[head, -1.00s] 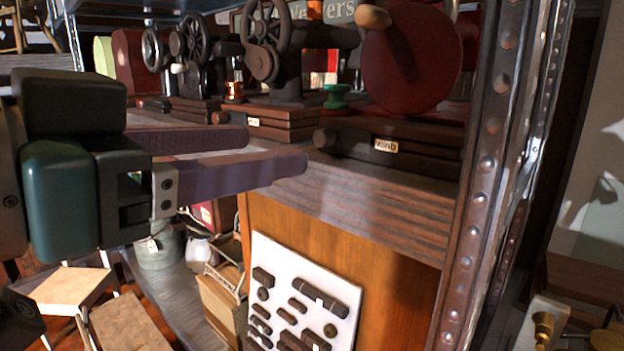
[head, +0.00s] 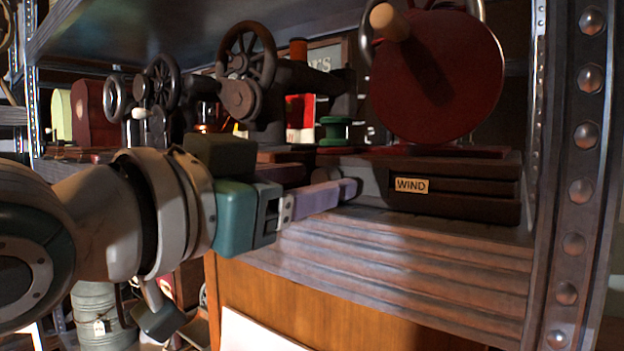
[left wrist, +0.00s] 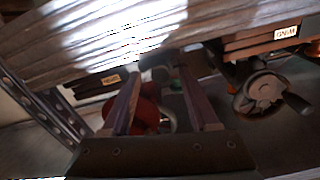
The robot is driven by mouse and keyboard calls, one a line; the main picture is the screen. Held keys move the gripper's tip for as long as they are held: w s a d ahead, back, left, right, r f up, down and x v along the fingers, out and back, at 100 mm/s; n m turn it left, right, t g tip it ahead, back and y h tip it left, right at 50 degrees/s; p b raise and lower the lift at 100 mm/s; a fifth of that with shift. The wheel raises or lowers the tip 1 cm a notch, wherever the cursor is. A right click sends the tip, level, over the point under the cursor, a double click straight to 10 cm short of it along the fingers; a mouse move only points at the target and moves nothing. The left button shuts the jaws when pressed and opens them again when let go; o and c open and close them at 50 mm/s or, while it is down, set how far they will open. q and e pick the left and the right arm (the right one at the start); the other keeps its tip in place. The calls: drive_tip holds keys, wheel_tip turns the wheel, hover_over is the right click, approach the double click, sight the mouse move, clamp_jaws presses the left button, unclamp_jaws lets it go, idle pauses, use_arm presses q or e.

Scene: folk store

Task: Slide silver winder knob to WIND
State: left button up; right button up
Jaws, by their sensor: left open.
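The winder has a large red disc (head: 440,80) with a wooden handle on a dark wooden base (head: 455,207). A small WIND label (head: 411,185) is on the base's front; it also shows upside down in the left wrist view (left wrist: 109,79). My left gripper (head: 338,190) is open at the left end of the base. In the left wrist view, a dark block that looks like the winder knob (left wrist: 159,61) lies at and between my left fingertips (left wrist: 160,73). I cannot tell whether they touch it. No silver shows on it. My right gripper is not in view.
A riveted metal shelf post (head: 578,150) stands right of the winder. A green spool (head: 336,130) and a dark machine with a spoked wheel (head: 246,60) stand left of the red disc. The wooden shelf edge (head: 390,265) runs below the base; its front is clear.

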use_arm(q)
drive_tip(key=shift+w+d, duration=0.15)
drive_tip(key=shift+w, duration=0.05)
clamp_jaws()
idle(0.4)
idle(1.0)
